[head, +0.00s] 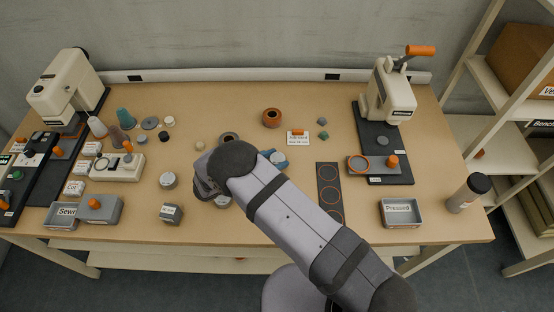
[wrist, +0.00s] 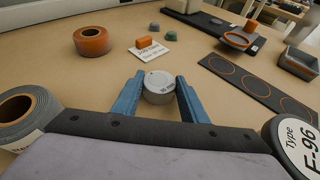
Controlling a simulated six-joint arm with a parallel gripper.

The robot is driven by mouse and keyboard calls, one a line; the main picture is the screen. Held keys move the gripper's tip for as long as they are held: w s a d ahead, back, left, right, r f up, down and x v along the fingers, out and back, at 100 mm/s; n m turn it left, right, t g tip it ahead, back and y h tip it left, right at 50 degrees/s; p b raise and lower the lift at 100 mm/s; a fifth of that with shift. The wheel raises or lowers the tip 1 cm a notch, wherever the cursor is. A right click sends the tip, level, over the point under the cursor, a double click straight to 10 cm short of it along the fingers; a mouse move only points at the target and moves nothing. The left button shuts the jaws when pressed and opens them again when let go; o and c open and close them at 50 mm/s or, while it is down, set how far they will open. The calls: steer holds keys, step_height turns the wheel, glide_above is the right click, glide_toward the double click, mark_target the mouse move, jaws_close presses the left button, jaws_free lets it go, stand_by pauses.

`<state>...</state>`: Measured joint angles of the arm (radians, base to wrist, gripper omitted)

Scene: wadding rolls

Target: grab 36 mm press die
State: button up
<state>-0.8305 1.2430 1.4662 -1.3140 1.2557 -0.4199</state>
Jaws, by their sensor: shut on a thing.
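The die, a short pale grey metal cylinder (wrist: 158,88) with small print on its top, stands upright between the blue fingers of my gripper (wrist: 160,84) in the wrist view. The print is too small to read surely. The fingers are shut on its left and right sides, low against the tabletop. In the head view, my arm hides most of the gripper (head: 277,158); only blue finger parts show at mid-table.
An orange roll (wrist: 92,41) and a white card (wrist: 149,51) lie beyond the die. A dark strip with orange rings (wrist: 258,86) lies right. A press (head: 388,92) stands back right.

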steer(key=shift+r, duration=0.2)
step_height(320, 180, up, 10)
steer(key=b, duration=0.2)
steer(key=shift+f, duration=0.15)
stand_by(0.3)
